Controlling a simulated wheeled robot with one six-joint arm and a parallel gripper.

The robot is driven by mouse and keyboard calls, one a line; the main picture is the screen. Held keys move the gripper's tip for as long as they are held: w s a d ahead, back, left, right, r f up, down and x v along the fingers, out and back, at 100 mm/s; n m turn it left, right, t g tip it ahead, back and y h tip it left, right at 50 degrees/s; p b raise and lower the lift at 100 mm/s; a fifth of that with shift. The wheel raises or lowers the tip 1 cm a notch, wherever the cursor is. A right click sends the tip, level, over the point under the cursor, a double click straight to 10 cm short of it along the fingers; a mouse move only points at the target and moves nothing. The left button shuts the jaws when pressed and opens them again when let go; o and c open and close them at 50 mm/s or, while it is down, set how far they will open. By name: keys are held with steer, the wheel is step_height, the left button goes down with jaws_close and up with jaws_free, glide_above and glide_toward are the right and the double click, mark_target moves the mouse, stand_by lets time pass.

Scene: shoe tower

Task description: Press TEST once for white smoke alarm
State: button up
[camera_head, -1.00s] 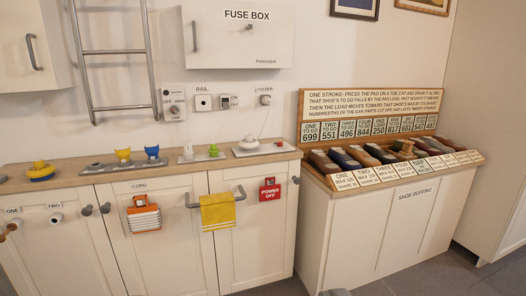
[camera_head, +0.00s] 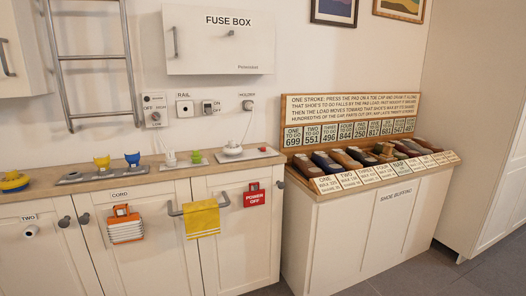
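I cannot make out a smoke alarm or the word TEST for certain. A small white rounded object (camera_head: 232,148) stands on a grey plate (camera_head: 247,154) at the right end of the left counter; it is too small to tell what it is. A white round piece labelled HOLDER (camera_head: 247,105) is on the wall above it, with a cord hanging down. My gripper is not in view.
The wall bears a fuse box (camera_head: 220,40), a ladder-like rail (camera_head: 92,58) and small switches (camera_head: 211,107). Cups (camera_head: 132,159), a yellow towel (camera_head: 202,218) and a red POWER OFF tag (camera_head: 254,196) are at the counter. A shoe buffing bench (camera_head: 360,210) stands right; grey floor shows in front.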

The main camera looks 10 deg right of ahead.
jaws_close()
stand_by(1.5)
